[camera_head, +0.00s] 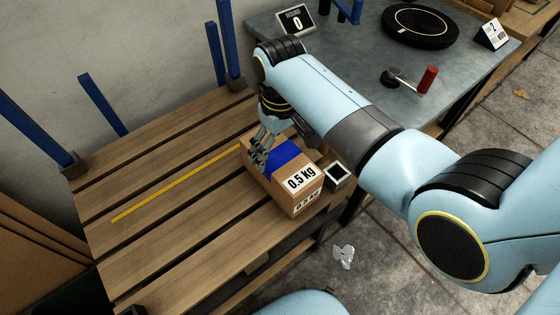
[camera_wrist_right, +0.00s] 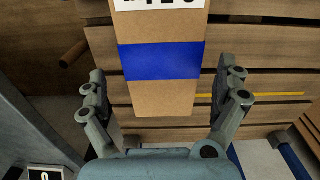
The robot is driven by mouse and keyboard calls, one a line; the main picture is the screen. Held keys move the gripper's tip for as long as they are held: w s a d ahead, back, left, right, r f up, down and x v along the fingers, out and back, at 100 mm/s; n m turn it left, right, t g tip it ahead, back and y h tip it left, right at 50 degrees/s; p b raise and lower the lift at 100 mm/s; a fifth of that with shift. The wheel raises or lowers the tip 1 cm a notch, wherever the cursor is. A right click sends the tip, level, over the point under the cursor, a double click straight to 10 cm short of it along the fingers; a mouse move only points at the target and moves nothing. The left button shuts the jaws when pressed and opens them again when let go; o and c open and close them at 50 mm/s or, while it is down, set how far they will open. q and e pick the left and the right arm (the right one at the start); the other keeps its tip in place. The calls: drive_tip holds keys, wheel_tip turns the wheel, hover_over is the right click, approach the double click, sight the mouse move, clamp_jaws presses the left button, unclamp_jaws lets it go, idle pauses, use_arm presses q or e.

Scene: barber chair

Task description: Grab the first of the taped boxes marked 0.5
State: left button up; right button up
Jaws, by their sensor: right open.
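A brown cardboard box (camera_head: 265,183) marked 0.5 kg, with blue tape across its top, sits on the slatted wooden pallet surface (camera_head: 190,240) near its right edge. It also shows in the right wrist view (camera_wrist_right: 160,98), its blue band crossing the middle. My right gripper (camera_head: 262,150) is at the back-left end of this box. In the right wrist view the fingers of the gripper (camera_wrist_right: 162,88) are spread on either side of the box, with a gap at each side. They do not appear to touch it. My left gripper is not in view.
A yellow strip (camera_head: 175,183) lies on the slats left of the box. A small dark-framed block (camera_head: 337,174) is right of the box. A grey table (camera_head: 350,60) behind holds a round black plate (camera_head: 420,26), a red-handled crank (camera_head: 428,80) and number signs. Blue posts (camera_head: 215,55) rise at the pallet's back.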

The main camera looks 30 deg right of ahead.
sight(280, 155)
wheel_tip(280, 155, down, 4)
drive_tip(key=shift+s+a+f+b, duration=0.1)
drive_tip(key=shift+f+b, duration=0.05)
drive_tip(key=shift+b, duration=0.25)
drive_tip(key=c, duration=1.3)
drive_tip(key=shift+c, duration=0.8)
drive_tip(key=shift+r, duration=0.2)
